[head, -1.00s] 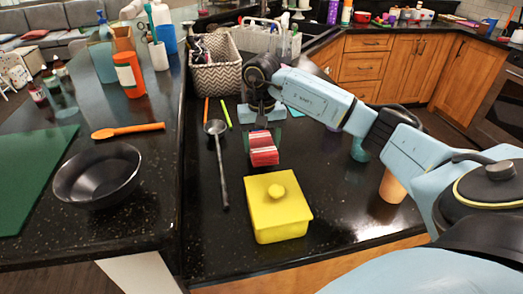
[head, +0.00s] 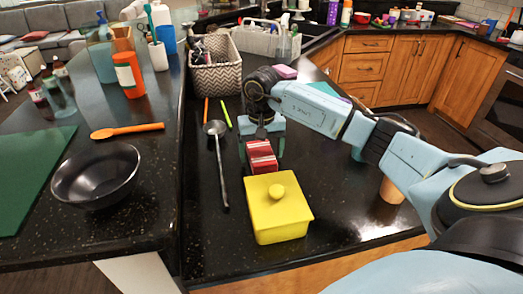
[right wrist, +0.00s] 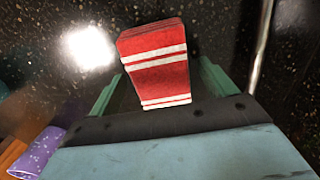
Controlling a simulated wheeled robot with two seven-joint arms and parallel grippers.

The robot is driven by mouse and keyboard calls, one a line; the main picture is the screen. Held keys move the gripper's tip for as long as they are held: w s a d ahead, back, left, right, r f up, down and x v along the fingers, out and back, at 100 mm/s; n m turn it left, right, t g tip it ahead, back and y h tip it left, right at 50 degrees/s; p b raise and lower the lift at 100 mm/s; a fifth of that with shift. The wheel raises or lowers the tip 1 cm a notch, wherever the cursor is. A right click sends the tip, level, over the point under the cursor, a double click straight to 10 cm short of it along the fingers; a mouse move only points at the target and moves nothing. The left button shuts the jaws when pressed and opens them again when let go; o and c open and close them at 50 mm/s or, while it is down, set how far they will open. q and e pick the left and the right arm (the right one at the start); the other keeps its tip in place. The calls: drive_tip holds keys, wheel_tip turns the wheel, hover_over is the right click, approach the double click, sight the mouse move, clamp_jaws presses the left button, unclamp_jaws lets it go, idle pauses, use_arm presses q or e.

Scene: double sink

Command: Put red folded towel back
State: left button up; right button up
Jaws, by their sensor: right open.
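The red folded towel (head: 262,157) has white stripes and lies on the dark counter, just behind the yellow lidded box. My right gripper (head: 262,150) is low over the counter with its jaws open, one finger on each side of the towel. In the right wrist view the towel (right wrist: 160,75) stands out between the two green fingers, with a gap visible at its right side. Whether either finger touches it I cannot tell. My left gripper is not in view.
The yellow box (head: 278,208) stands close in front of the towel. A ladle (head: 219,165) lies to the left. A woven basket (head: 215,68) and a pink block (head: 285,72) are behind. A black bowl (head: 97,177) sits on the raised left counter.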

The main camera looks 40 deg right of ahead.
sight(261, 153)
drive_tip(key=shift+r, duration=0.55)
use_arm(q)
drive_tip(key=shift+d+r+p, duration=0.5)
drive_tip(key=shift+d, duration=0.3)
use_arm(e)
wheel_tip(261, 153, up, 11)
drive_tip(key=shift+r, duration=0.15)
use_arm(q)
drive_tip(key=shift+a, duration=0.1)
